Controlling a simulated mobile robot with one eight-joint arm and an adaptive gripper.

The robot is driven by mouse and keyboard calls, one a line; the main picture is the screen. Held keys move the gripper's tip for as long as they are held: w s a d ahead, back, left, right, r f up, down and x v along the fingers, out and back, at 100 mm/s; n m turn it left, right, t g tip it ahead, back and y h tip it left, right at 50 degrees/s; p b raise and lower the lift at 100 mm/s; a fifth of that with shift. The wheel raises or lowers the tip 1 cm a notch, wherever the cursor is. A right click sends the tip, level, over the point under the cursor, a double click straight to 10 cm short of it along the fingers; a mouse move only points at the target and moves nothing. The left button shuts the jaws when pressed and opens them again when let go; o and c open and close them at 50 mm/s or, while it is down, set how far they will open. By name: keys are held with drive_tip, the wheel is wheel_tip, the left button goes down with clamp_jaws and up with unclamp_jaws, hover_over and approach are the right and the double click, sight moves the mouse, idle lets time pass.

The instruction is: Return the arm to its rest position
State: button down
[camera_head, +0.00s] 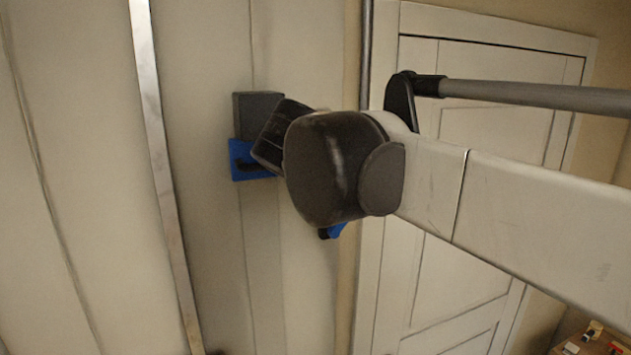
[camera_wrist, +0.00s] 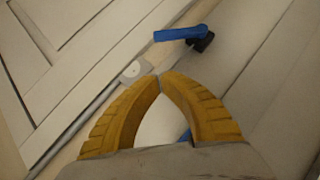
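My arm (camera_head: 510,205) reaches in from the right in the head view, with its dark rounded joint (camera_head: 335,170) near the middle. The fingers are hidden in that view. In the wrist view my gripper (camera_wrist: 161,80) shows two yellow ridged fingers with their tips together and nothing between them. It is shut and empty.
Pale panels (camera_head: 80,180) fill the left and a panelled door (camera_head: 480,130) stands behind my arm. A blue piece (camera_head: 240,161) shows beside the dark joint. A blue bar (camera_wrist: 180,34) lies beyond the fingertips. Small objects (camera_head: 594,330) sit at bottom right.

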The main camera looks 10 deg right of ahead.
drive_tip(key=s+d+f+m+g+b, duration=0.1)
drive_tip(key=s+d+f+b, duration=0.2)
drive_tip(key=f+b, duration=0.5)
drive_tip(key=s+d+f+m+g+y+b, duration=0.15)
drive_tip(key=s+f+b, duration=0.25)
drive_tip(key=f, duration=0.8)
drive_tip(key=s+d+f+m+g+b, duration=0.1)
drive_tip(key=s+d+f+b, duration=0.25)
drive_tip(key=f+b, duration=0.45)
drive_tip(key=s+f+m+y+b, duration=0.1)
drive_tip(key=s+f+b, duration=0.3)
drive_tip(key=f, duration=0.8)
drive_tip(key=s+f+m+y+b, duration=0.1)
drive_tip(key=s+f+b, duration=0.3)
drive_tip(key=f+b, duration=0.4)
drive_tip(key=s+d+f+m+g+y+b, duration=0.1)
drive_tip(key=s+f+b, duration=0.4)
drive_tip(key=f, duration=1.2)
drive_tip(key=shift+f+m+b, duration=0.25)
drive_tip(key=shift+m+b, duration=0.15)
drive_tip(key=shift+m, duration=0.15)
